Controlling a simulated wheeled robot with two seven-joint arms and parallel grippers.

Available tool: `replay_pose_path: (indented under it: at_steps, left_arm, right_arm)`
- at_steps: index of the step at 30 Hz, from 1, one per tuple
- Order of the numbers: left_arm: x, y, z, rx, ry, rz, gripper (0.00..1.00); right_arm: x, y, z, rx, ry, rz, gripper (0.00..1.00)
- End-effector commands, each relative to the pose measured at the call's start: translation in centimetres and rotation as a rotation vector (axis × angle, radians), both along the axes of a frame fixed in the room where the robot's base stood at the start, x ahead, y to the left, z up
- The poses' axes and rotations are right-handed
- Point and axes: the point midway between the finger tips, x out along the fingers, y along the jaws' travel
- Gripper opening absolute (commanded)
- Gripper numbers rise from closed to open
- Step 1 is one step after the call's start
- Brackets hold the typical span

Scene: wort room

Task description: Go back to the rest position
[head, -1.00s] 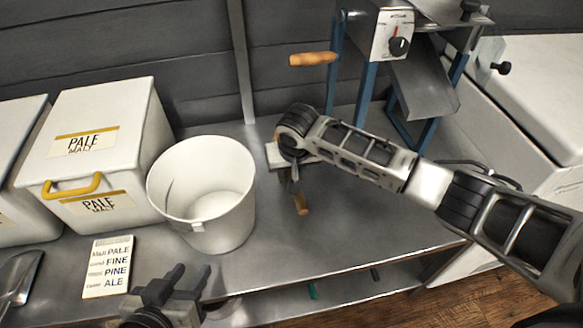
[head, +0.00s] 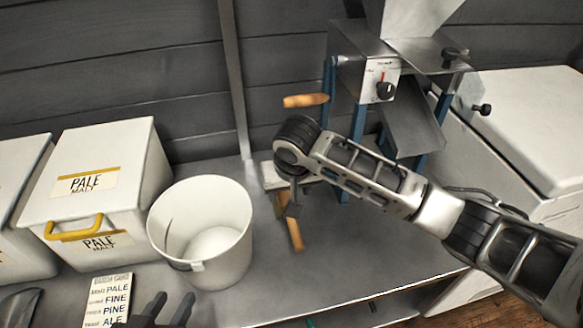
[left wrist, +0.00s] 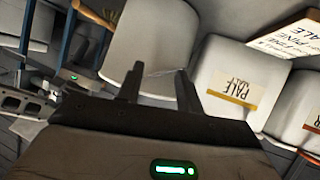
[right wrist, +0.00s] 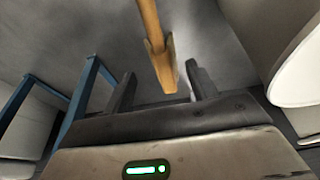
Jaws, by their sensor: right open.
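My left gripper (head: 170,308) is at the bottom edge of the head view, in front of the white bucket. Its two fingers stand apart with nothing between them, as the left wrist view (left wrist: 158,85) shows. My right arm reaches in from the right, and its wrist is above the bench between bucket and mill. The right gripper (right wrist: 160,88) is open. A wooden-handled tool (right wrist: 150,25) shows between and beyond its fingertips; I cannot tell whether they touch it. In the head view the tool (head: 295,235) is partly hidden under my wrist.
The white bucket (head: 165,225) stands on the steel bench (head: 330,270). Pale malt bins (head: 100,165) and a lettered card (head: 108,300) are to its left. The mill (head: 383,85) with blue legs and a wooden crank handle (head: 305,100) stands behind my right arm.

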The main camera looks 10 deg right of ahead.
Motion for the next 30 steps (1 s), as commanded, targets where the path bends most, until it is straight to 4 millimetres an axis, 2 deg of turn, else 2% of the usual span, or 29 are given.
replay_pose_path:
  at_steps: [1, 6, 9, 14, 20, 23, 26, 30]
  left_arm:
    - [-0.3, 0.2, 0.8, -0.002, 0.002, 0.004, 0.36]
    - [-0.5, 0.2, 0.6, 0.000, 0.025, 0.005, 0.36]
    - [-0.6, 0.2, 0.0, 0.004, 0.040, 0.004, 0.36]
    - [-0.3, 0.2, 0.0, 0.005, 0.040, 0.002, 0.36]
    - [0.0, 0.1, 0.2, 0.004, 0.030, 0.002, 0.36]
    - [0.0, 0.1, 0.2, 0.004, 0.030, 0.001, 0.36]
    - [0.0, 0.1, 0.2, 0.002, 0.031, 0.000, 0.36]
    - [0.0, 0.0, 0.4, 0.001, 0.029, 0.000, 0.36]
  right_arm:
    - [-0.4, 0.0, 1.6, 0.002, -0.002, 0.001, 0.58]
    - [-1.4, 0.0, 4.7, 0.001, -0.002, 0.000, 0.58]
    - [-1.8, 0.0, 5.9, 0.001, -0.001, 0.000, 0.58]
    - [-2.1, 0.0, 6.8, 0.000, 0.000, 0.000, 0.58]
    - [-2.4, 0.1, 6.7, 0.003, 0.002, 0.004, 0.58]
    - [-3.5, 0.8, 5.8, 0.027, 0.008, 0.038, 0.58]
    - [-5.9, 1.7, 4.2, 0.075, 0.012, 0.100, 0.58]
    - [-10.3, 2.2, 2.0, 0.148, -0.002, 0.176, 0.58]
